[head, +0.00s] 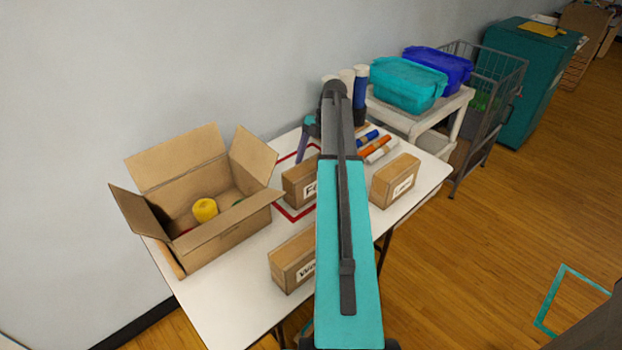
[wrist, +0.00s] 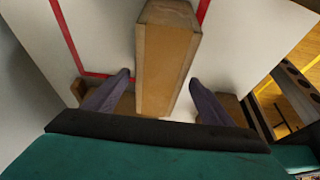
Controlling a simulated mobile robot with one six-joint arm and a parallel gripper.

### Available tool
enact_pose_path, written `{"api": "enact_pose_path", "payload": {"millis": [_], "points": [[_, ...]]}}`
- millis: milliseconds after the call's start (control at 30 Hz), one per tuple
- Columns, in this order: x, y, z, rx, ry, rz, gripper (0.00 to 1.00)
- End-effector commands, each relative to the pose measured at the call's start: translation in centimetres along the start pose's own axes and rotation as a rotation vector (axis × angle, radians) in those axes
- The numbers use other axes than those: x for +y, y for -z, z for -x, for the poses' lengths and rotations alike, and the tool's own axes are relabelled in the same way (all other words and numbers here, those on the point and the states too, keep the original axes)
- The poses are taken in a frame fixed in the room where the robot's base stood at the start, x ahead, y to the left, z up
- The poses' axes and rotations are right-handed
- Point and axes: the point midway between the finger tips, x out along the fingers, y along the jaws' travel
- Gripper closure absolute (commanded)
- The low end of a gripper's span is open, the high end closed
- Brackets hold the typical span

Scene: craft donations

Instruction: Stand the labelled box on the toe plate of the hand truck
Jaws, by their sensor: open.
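A small brown box with a partly hidden label beginning "F" (head: 297,186) stands on the white table, partly behind my arm. A second labelled box (head: 292,262) stands at the table's front edge, and a third (head: 395,182) at the right. In the wrist view, my gripper (wrist: 159,77) is open, with one dark finger on each side of a brown box (wrist: 166,70). This appears to be the "F" box; I cannot tell whether the fingers touch it. In the head view my arm hides most of the gripper. I cannot identify a hand truck.
An open carton (head: 225,225) holding a yellow item fills the table's left. Red tape (head: 288,214) marks the tabletop. Rolls (head: 376,148) lie at the back. A white cart (head: 440,115) with bins stands behind. A teal outline (head: 548,300) shows on open floor at right.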

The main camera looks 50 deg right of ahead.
Motion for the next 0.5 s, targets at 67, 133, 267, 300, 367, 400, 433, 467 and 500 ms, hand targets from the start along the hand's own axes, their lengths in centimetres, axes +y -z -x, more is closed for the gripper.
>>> {"api": "enact_pose_path", "payload": {"millis": [67, 133, 267, 300, 367, 400, 433, 467, 500], "points": [[-0.06, 0.09, -0.61, 0.000, 0.001, 0.000, 0.23], [-0.05, 0.06, -0.95, 0.000, 0.001, 0.000, 0.23], [-0.01, 0.02, -1.13, 0.000, 0.001, 0.000, 0.23], [0.00, 0.01, -1.12, 0.000, 0.001, 0.000, 0.23], [0.01, 0.02, -1.11, 0.000, 0.000, 0.000, 0.23], [0.01, 0.02, -1.10, 0.000, 0.000, 0.000, 0.23], [0.01, 0.02, -1.10, 0.000, 0.000, 0.000, 0.23], [0.01, 0.03, -1.10, 0.000, 0.000, 0.001, 0.23], [0.01, 0.04, -1.12, 0.000, 0.001, 0.001, 0.23]]}}
